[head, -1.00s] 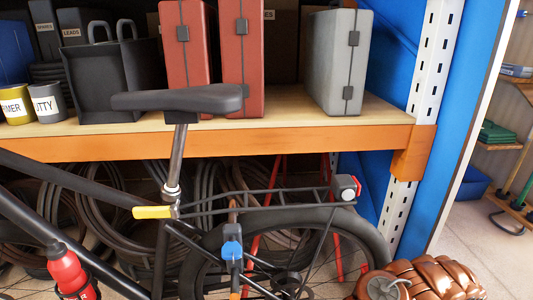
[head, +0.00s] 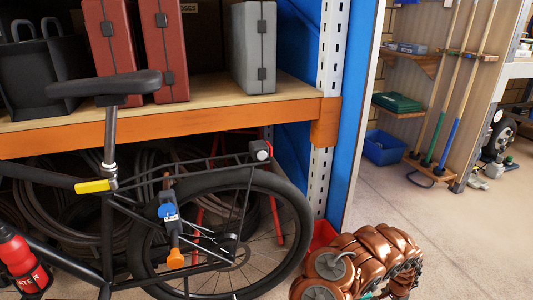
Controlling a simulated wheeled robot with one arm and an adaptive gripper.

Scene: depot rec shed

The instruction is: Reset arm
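My gripper is not in view in the head view, and no part of my arm can be made out for sure. A black bicycle (head: 108,215) stands in front of a shelf rack, with a black saddle (head: 105,84) and a rear wheel (head: 300,215). A blue, black and orange device (head: 168,212) shows at its rear frame; how it is fixed I cannot tell. A glossy brown segmented object (head: 375,250) with grey round caps is at the lower right, cut off by the bottom edge.
The rack shelf (head: 230,108) holds red cases (head: 165,50) and a grey case (head: 254,48). Hoses lie under it. A blue bin (head: 384,147), long-handled tools (head: 455,90) and a green case (head: 397,103) are at the right. The floor (head: 440,225) there is clear.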

